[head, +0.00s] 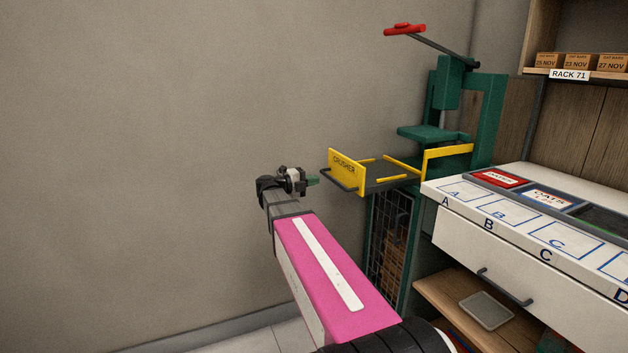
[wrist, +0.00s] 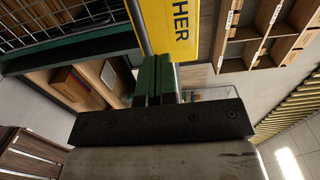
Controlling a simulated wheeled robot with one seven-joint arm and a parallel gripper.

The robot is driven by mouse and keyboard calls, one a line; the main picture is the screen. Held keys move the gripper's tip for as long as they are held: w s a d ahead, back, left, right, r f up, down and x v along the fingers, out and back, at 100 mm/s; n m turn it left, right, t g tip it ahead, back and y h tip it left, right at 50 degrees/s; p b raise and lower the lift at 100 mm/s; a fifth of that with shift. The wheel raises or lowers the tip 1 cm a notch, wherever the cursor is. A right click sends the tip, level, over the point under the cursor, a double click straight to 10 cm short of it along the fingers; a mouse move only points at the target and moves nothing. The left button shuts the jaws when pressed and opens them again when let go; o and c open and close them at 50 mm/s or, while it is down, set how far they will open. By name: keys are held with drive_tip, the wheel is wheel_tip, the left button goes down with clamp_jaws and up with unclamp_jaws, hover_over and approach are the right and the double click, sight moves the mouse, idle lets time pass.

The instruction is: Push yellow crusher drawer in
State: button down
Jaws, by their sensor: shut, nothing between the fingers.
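The yellow crusher drawer front (head: 347,171) stands out to the left of the green press (head: 487,115), with its dark tray and yellow side rails extended. A dark handle bar (head: 341,183) runs along the front's outer face. My gripper (head: 315,180) is shut and empty, just left of the drawer front and pointing at it. In the wrist view, the green fingers (wrist: 155,80) are together, close to the yellow panel (wrist: 181,30) and the grey handle bar (wrist: 138,25). I cannot tell whether they touch.
A white counter (head: 452,205) with lettered squares and a drawer stands right of the press. A wire-mesh cabinet (head: 388,235) is under the crusher. The press's red-handled lever (head: 404,29) is raised above. The grey wall (head: 150,150) on the left has clear room before it.

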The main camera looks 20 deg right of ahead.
sight(397, 170)
drive_tip(key=d, duration=0.7)
drive_tip(key=w+d, duration=0.1)
drive_tip(key=d, duration=0.3)
drive_tip(key=shift+d, duration=0.2)
drive_tip(key=d, duration=0.9)
drive_tip(key=w+d, duration=0.1)
drive_tip(key=d, duration=0.7)
drive_tip(key=w+d, duration=0.1)
drive_tip(key=d, duration=0.8)
drive_tip(key=shift+d, duration=0.3)
drive_tip(key=shift+d+r, duration=0.1)
